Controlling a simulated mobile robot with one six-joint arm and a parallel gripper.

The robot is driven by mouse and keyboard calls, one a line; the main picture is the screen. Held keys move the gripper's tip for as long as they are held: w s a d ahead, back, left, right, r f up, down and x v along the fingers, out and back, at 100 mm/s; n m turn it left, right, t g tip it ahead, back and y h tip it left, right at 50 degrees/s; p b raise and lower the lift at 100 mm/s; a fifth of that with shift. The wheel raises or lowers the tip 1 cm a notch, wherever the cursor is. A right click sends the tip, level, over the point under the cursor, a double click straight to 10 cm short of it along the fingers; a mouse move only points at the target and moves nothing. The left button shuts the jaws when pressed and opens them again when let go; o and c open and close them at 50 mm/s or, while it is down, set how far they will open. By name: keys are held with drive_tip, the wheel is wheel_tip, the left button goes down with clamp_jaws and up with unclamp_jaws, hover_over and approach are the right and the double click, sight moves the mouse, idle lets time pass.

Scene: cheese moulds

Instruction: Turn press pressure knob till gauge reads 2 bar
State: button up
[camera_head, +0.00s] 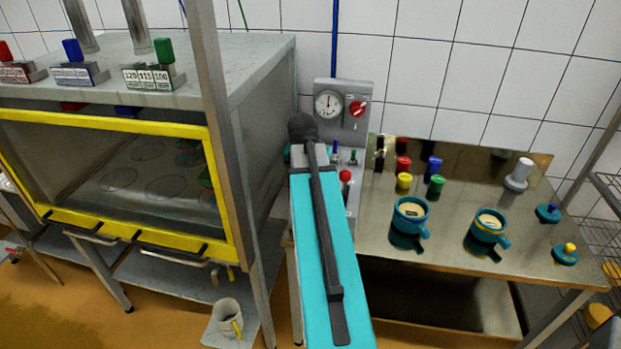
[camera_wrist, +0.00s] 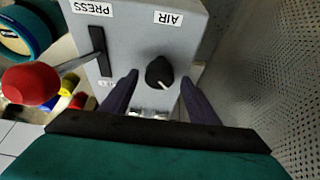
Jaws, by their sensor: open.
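A round white gauge (camera_head: 327,104) is on the grey upright panel (camera_head: 343,127) at the back wall; its reading is too small to tell. A red knob (camera_head: 357,107) sits right of it. In the wrist view, a black knob (camera_wrist: 159,72) with a white pointer line is on a grey box (camera_wrist: 140,38), beside an upside-down "AIR" label. My gripper (camera_wrist: 160,79) is open, with one finger on each side of this black knob. I cannot tell whether they touch it. My arm hides the gripper in the head view.
A lever with a red ball (camera_wrist: 31,84) stands beside the "PRESS" label, left of my fingers. A steel table (camera_head: 460,170) at right holds two teal moulds (camera_head: 410,215) (camera_head: 490,226) and coloured pegs. A yellow-framed cabinet (camera_head: 110,122) stands at left.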

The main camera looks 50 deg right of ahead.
drive_tip(key=b+v, duration=0.3)
drive_tip(key=v, duration=1)
idle(0.4)
drive_tip(key=shift+r, duration=0.1)
idle(0.5)
